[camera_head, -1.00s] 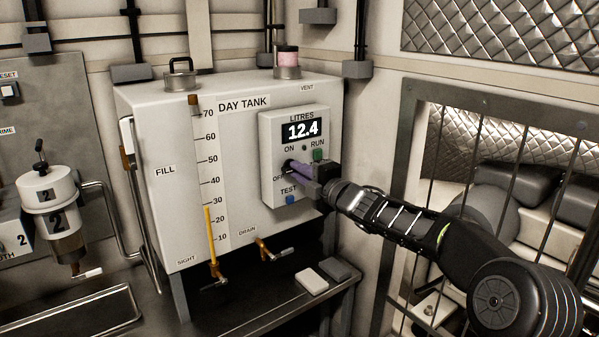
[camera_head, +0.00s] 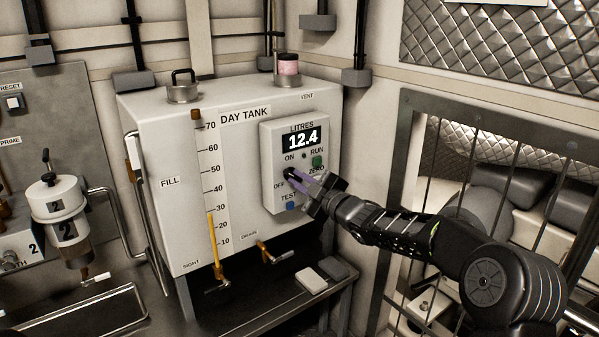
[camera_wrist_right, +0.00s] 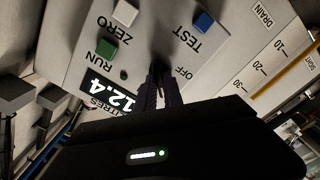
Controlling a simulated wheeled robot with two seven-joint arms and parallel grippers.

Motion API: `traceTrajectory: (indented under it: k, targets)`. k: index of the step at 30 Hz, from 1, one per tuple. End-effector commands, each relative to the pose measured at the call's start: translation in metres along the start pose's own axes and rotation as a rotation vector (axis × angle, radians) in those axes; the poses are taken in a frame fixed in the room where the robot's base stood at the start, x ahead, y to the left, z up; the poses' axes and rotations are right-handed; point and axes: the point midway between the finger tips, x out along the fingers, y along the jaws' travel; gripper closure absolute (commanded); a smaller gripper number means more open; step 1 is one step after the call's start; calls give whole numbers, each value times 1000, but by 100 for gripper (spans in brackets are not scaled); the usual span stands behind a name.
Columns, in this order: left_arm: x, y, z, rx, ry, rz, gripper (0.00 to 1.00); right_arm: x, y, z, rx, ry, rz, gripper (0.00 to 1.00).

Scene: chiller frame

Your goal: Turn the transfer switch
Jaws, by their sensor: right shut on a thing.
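The transfer switch (camera_head: 289,174) is a small dark knob between the ON and OFF marks on the grey control box (camera_head: 269,150) of the day tank. The display above it reads 12.4. My right gripper (camera_head: 294,179) is shut on the switch, its purplish fingers reaching in from the lower right. In the right wrist view, the dark fingers (camera_wrist_right: 158,88) meet at the switch beside the OFF mark. The fingers hide most of the knob, so I cannot tell exactly where it points. My left gripper is not in view.
A green button (camera_head: 317,162) sits right of the switch and a blue button (camera_head: 291,206) below it. The white tank (camera_head: 165,130) carries a sight gauge and drain taps. A barred frame (camera_head: 407,170) stands close to my right arm.

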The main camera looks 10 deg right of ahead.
Motion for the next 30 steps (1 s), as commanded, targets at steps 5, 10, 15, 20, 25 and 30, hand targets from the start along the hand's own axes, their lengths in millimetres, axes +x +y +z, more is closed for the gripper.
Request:
traceTrajectory:
  k: [5, 10, 15, 20, 25, 30]
  targets:
    - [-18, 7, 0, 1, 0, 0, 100, 0, 2, -2, 168, -2, -2, 100]
    - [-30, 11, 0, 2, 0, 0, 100, 0, 2, -1, 330, -3, -1, 100]
    - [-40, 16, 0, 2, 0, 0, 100, 0, 1, -1, 490, -3, -2, 100]
    - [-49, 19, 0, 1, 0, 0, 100, 0, 1, -1, 632, -3, -1, 100]
    - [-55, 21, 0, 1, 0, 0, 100, 0, 0, 0, 752, -3, -1, 100]
    - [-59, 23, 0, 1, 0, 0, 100, 0, -1, 0, 830, -2, -1, 100]
